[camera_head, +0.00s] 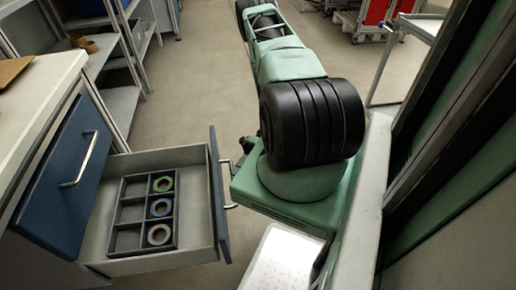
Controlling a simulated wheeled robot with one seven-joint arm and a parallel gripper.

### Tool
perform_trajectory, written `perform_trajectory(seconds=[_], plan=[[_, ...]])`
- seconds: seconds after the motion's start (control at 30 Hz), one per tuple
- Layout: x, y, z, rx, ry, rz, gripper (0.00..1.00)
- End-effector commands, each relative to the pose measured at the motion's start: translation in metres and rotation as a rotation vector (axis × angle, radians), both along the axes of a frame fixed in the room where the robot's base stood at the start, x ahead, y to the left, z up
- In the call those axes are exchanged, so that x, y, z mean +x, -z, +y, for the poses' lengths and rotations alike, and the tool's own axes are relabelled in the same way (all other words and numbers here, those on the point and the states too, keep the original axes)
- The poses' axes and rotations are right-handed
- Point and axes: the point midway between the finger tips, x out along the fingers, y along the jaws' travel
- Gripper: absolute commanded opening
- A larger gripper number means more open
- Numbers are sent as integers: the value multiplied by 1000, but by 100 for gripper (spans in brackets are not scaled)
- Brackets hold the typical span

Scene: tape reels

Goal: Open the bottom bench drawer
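The bench (40,100) stands at the left. Its upper blue drawer (50,205) is shut and has a metal handle (80,160). A lower drawer (185,258) is pulled well out, with its blue front (217,195) and handle (229,178) facing my base. Inside it is a grey divided tray (128,213) with a green-ringed reel (154,185), a blue-ringed reel (152,209) and a tan reel (150,235) in its right compartments. Whether another drawer lies below is hidden. My arm reaches toward the top edge; I cannot make out my gripper.
Metal shelves (118,100) stand behind the bench. Open floor (200,75) lies beyond the drawer. The open drawer's front is close to my base. A cart (410,40) and red items (377,12) are at the upper right.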

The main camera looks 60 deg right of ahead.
Motion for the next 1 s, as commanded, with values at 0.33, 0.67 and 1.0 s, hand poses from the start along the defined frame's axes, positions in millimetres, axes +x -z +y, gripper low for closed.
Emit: perform_trajectory(seconds=[0.33,0.67,1.0], plan=[[-12,-12,-82,-3,0,-1,33],[-19,-19,-129,0,0,0,33],[-20,-20,-134,0,0,1,33]])
